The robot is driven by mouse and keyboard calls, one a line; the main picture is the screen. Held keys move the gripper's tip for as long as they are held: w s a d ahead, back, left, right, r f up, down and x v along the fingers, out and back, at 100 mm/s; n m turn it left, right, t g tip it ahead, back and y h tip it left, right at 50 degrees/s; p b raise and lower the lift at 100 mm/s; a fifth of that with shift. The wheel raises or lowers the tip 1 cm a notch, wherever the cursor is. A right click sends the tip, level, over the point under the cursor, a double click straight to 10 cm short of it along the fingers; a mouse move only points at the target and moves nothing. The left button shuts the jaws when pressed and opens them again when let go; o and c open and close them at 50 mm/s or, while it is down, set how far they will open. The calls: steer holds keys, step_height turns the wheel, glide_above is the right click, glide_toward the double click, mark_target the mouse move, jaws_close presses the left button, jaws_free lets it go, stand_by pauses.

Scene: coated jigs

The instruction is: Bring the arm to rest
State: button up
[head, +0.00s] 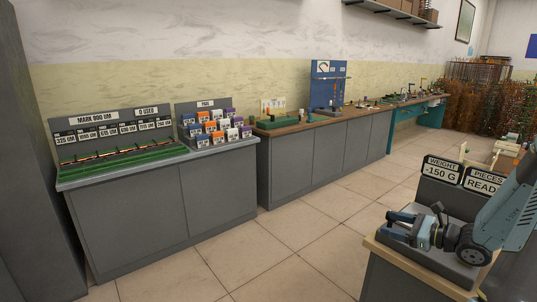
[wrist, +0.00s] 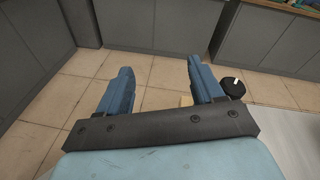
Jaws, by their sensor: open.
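My gripper (head: 391,225) is at the lower right of the head view, held low in front of the scale's sign boards. Its two blue fingers point left. My arm comes in from the right edge of the head view. I cannot tell whether the gripper touches the surface under it.
A bench with a scale sign (head: 441,170) reading -150 G stands at the lower right. A grey cabinet (head: 160,215) with a green rack (head: 120,158) and several small boxes stands left. A long wooden-topped counter (head: 330,120) runs along the wall. The tiled floor (head: 280,250) between is clear.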

steer(key=s+a+r+n+g+h, duration=0.1)
steer(key=s+a+r+n+g, duration=0.35)
steer(key=a+n, duration=0.3)
steer(key=s+a+r+n+g+h, duration=0.2)
steer(key=s+a+r+n+g, duration=0.3)
steer(key=a, duration=0.3)
steer(key=s+r+n+t+h, duration=0.3)
steer(key=s+r+n+h, duration=0.5)
steer(key=s+r+n, duration=0.3)
steer(key=shift+s+r, duration=0.85)
steer(key=shift+s, duration=0.55)
steer(key=shift+n+t, duration=0.25)
steer(key=shift+c, duration=0.2)
stand_by(0.7)
